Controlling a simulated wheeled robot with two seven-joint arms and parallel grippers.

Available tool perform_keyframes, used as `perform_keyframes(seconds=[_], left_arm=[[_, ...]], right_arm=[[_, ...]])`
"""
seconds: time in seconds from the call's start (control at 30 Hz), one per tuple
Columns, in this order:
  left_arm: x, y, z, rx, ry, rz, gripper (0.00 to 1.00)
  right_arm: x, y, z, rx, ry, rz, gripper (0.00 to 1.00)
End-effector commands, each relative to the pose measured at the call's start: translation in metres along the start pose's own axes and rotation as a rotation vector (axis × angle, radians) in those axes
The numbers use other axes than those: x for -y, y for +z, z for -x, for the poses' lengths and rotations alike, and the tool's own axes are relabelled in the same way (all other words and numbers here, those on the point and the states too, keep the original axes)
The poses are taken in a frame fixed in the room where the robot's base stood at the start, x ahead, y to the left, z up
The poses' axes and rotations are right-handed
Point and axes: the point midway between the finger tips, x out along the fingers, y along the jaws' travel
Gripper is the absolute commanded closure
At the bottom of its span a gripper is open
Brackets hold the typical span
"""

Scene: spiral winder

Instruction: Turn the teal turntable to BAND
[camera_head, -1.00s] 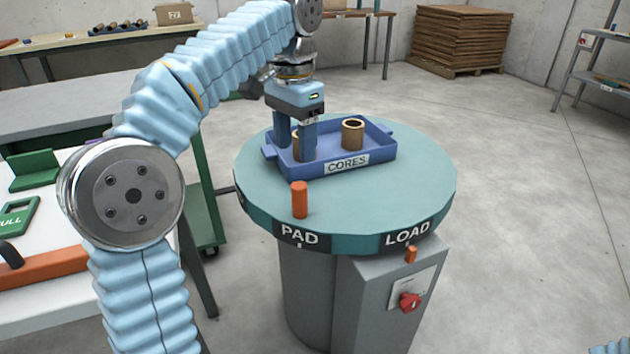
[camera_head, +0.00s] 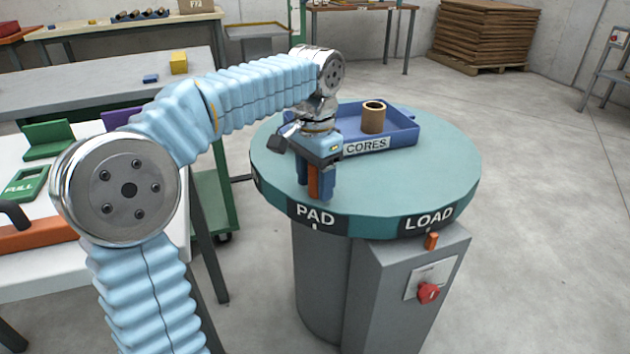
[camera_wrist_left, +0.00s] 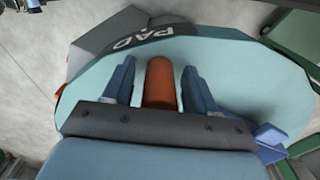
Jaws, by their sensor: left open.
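The teal turntable (camera_head: 430,175) stands on a grey pedestal. Its rim shows PAD (camera_head: 315,215) at the front and LOAD (camera_head: 430,219) to the right; no BAND label is readable. A small orange marker (camera_head: 432,241) on the pedestal housing is below LOAD. An upright orange peg (camera_head: 314,182) stands near the rim above PAD. My left gripper (camera_head: 315,190) points down with its fingers on either side of the peg. In the left wrist view the gripper (camera_wrist_left: 158,72) is open, with gaps beside the peg (camera_wrist_left: 160,88). My right gripper is out of view.
A blue CORES tray (camera_head: 400,136) with a brown core (camera_head: 373,117) sits on the turntable behind my gripper. A red knob (camera_head: 429,292) is on the pedestal housing. A white table (camera_head: 70,215) stands at left. The floor at right is clear.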

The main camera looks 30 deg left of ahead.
Motion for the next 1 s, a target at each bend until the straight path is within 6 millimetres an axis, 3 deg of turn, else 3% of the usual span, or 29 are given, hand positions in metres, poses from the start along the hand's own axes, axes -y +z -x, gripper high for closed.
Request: perform_keyframes(seconds=[0.17,0.53,1.0], left_arm=[[0.0001,0.0001,0.0003,0.000,0.000,0.000,0.43],[0.0001,0.0003,0.0003,0.001,0.000,0.000,1.00],[-0.0056,-0.0007,0.0008,0.007,0.001,0.023,1.00]], right_arm=[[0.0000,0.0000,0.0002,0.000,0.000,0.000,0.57],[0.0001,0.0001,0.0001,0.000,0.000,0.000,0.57],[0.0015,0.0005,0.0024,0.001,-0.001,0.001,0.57]])
